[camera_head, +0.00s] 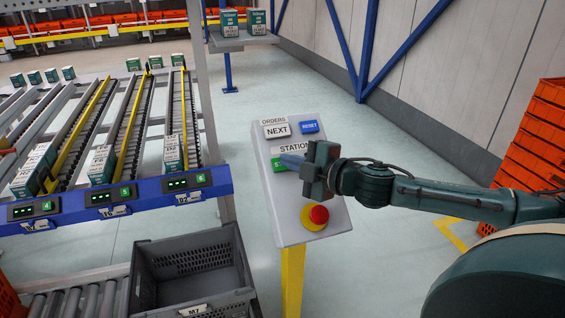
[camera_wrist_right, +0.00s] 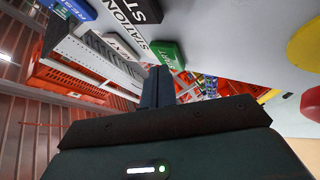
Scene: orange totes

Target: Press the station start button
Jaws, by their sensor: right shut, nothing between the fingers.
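The green start button (camera_head: 277,163) is on the grey sloped control panel (camera_head: 285,220), under the STATION label. The gripper hides part of the button and of the STATION label in the head view. In the wrist view the fingertips (camera_wrist_right: 160,74) overlap the button's near edge; I cannot tell whether they touch it. My left gripper is not in view.
A white NEXT button (camera_head: 277,130) and a blue RESET button (camera_head: 309,126) sit above on the panel. A red emergency stop (camera_head: 318,214) on a yellow base sits below. A grey tote (camera_head: 190,257) stands left of the panel; orange totes (camera_head: 535,150) are stacked right.

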